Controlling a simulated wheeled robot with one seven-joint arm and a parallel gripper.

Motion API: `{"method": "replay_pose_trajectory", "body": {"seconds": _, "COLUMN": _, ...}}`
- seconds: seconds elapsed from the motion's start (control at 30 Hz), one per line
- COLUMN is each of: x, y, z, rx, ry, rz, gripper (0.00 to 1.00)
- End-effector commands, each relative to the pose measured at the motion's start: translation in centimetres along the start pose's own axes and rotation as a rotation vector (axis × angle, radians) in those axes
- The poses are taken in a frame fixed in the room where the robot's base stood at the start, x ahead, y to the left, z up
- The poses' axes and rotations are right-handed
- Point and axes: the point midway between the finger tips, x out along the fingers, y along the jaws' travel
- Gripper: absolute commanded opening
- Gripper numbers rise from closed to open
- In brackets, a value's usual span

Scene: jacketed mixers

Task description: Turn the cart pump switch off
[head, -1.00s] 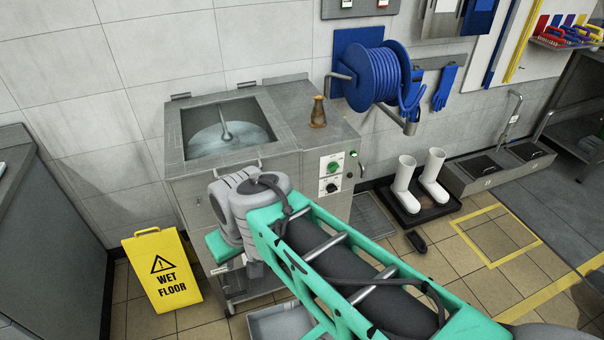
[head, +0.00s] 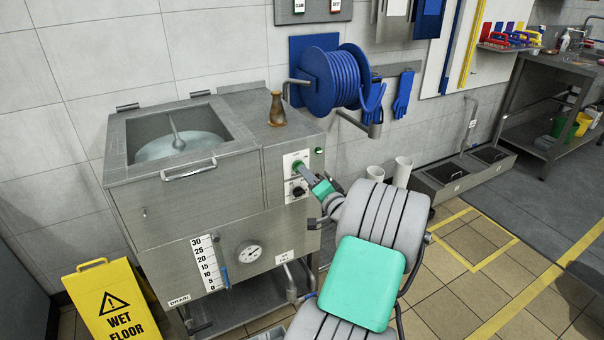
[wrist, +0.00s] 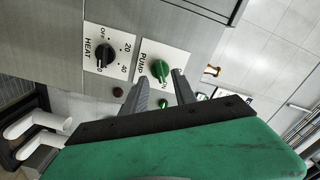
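The pump switch is a green knob (wrist: 160,69) on a white plate marked PUMP. In the head view its plate (head: 289,160) is on the right part of the steel mixer's front, and my gripper partly covers the knob. My gripper (wrist: 161,76) is open, with one finger on each side of the green knob at its near end. I cannot tell whether the fingers touch it. The knob's exact setting is too small to read. A black HEAT knob (wrist: 104,55) sits on the neighbouring plate, outside my fingers.
The steel mixer (head: 190,220) has an open-topped tank and a lid handle. A blue hose reel (head: 335,80) hangs behind. A yellow wet-floor sign (head: 112,305) stands at the left.

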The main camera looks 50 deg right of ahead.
Motion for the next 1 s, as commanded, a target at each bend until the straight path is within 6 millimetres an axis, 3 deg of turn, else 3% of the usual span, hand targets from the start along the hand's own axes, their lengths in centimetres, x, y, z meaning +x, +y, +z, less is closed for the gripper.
{"method": "replay_pose_trajectory", "body": {"seconds": 0.2, "x": 3.4, "y": -0.1, "z": 0.1, "rx": -0.001, "ry": -0.003, "rz": -0.001, "gripper": 0.33}}
{"method": "replay_pose_trajectory", "body": {"seconds": 0.5, "x": 3.9, "y": 0.0, "z": 0.1, "rx": -0.002, "ry": -0.001, "rz": 0.001, "gripper": 0.33}}
{"method": "replay_pose_trajectory", "body": {"seconds": 0.9, "x": 3.9, "y": 0.0, "z": 0.1, "rx": -0.002, "ry": -0.002, "rz": 0.001, "gripper": 0.0}}
{"method": "replay_pose_trajectory", "body": {"seconds": 1.0, "x": 3.9, "y": 0.0, "z": 0.1, "rx": -0.002, "ry": -0.002, "rz": 0.001, "gripper": 0.0}}
